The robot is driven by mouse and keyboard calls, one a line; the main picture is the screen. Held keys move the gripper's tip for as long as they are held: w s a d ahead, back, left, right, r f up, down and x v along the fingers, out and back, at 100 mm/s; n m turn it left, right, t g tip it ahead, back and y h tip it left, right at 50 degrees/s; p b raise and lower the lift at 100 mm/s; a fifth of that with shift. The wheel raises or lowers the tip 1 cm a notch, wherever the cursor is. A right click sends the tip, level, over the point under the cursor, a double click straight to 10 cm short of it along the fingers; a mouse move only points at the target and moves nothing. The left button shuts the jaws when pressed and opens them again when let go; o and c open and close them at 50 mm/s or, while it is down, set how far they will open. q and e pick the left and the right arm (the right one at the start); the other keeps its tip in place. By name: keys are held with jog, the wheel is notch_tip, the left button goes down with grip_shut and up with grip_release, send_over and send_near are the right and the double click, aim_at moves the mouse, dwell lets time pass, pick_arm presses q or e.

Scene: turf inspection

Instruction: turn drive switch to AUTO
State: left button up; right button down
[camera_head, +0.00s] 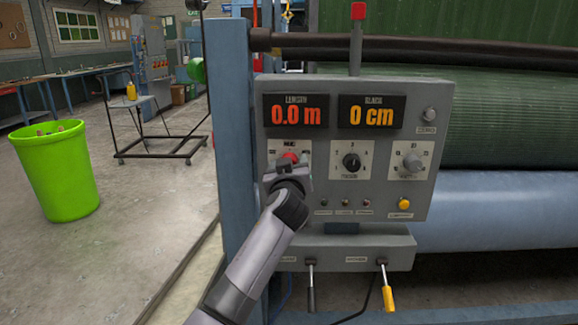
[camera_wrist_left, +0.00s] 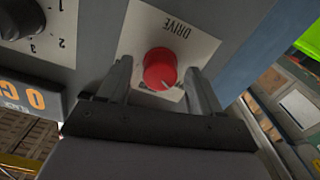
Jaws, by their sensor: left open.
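The drive switch is a red round knob (camera_wrist_left: 160,69) on a white plate marked DRIVE (camera_wrist_left: 178,26), with a pale pointer line on its face. In the head view the red knob (camera_head: 290,157) shows just above my left gripper (camera_head: 287,172), on the left of the grey control panel (camera_head: 328,217). In the left wrist view my left gripper (camera_wrist_left: 163,88) is open, with one finger on each side of the knob. I cannot tell whether the fingers touch it. The plate's position labels are mostly hidden by the gripper. My right gripper is not in view.
Right of the drive switch are a black knob (camera_head: 352,161) and a grey knob (camera_head: 413,162). Displays (camera_head: 297,110) reading 0.0 m and 0 cm sit above. Two levers (camera_head: 387,298) hang below. A blue post (camera_head: 232,130) stands close at left.

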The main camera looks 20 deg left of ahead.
pick_arm(q)
jog(key=c, duration=1.1)
jog(key=shift+o, duration=0.2)
jog(key=shift+m, duration=0.3)
jog(key=shift+d+f+m+p, duration=0.1)
jog(key=shift+m+p, duration=1.85)
jog(key=shift+m, duration=3.85)
jog(key=shift+f+m+p, duration=0.1)
jog(key=shift+m+p, duration=1.85)
jog(key=shift+m, duration=3.85)
